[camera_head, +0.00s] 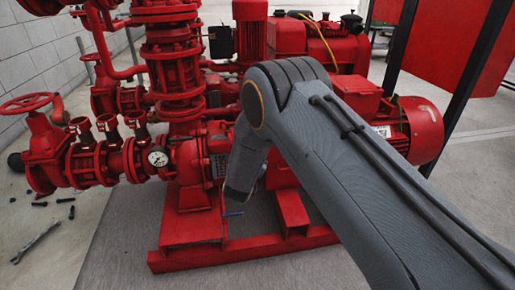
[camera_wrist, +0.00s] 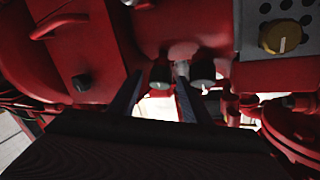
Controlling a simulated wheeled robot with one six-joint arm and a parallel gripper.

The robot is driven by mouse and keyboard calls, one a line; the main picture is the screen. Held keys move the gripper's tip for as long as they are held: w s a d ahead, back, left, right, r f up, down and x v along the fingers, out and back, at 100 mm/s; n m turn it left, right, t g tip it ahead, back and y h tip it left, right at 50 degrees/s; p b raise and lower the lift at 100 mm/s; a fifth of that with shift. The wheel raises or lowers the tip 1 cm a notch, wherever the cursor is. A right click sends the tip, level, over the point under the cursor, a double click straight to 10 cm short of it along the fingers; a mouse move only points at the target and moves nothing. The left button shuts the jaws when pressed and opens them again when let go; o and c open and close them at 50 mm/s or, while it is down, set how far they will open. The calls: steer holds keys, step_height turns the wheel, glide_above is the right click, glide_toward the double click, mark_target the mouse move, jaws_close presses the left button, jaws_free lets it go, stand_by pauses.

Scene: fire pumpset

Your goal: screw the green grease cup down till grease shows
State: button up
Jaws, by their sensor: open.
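In the wrist view my gripper (camera_wrist: 159,82) is open, with its two dark fingers pointing up the picture towards the red pump casing. A similar dark cup (camera_wrist: 203,73) sits just right of the right finger, beyond a grey metal stem (camera_wrist: 182,69). I see no grease. In the head view my arm hides the cups and most of my gripper.
A grey panel with a yellow knob (camera_wrist: 284,37) is at the upper right of the wrist view. A red handle (camera_wrist: 59,25) is at upper left. In the head view a pressure gauge (camera_head: 158,157), red handwheel (camera_head: 27,103) and motor (camera_head: 415,130) stand around my arm.

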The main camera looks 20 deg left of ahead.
steer(key=n+y, duration=0.1)
steer(key=n+y+b, duration=0.2)
steer(key=n, duration=0.1)
steer(key=shift+w+d+f, duration=0.1)
steer(key=shift+d+f, duration=0.1)
steer(key=shift+d, duration=0.05)
steer(key=n+g+y+b, duration=0.1)
steer(key=n+y, duration=0.1)
steer(key=n, duration=0.1)
steer(key=shift+w+d+n+y+b, duration=0.1)
steer(key=shift+n+y+b, duration=0.3)
steer(key=s+d+r+g+h, duration=0.1)
steer(key=s+d+r+g, duration=0.2)
steer(key=s, duration=0.5)
steer(key=s+d+r+g+h, duration=0.2)
steer(key=s+d+r+g, duration=0.2)
steer(key=s+d, duration=0.4)
steer(key=s+d+r+g+h, duration=0.1)
steer(key=s+d+r+g, duration=0.3)
steer(key=s, duration=0.5)
step_height(320, 180, up, 2)
steer(key=shift+s+d+h+p, duration=0.2)
steer(key=shift+d+h+p, duration=0.2)
steer(key=shift+d, duration=0.5)
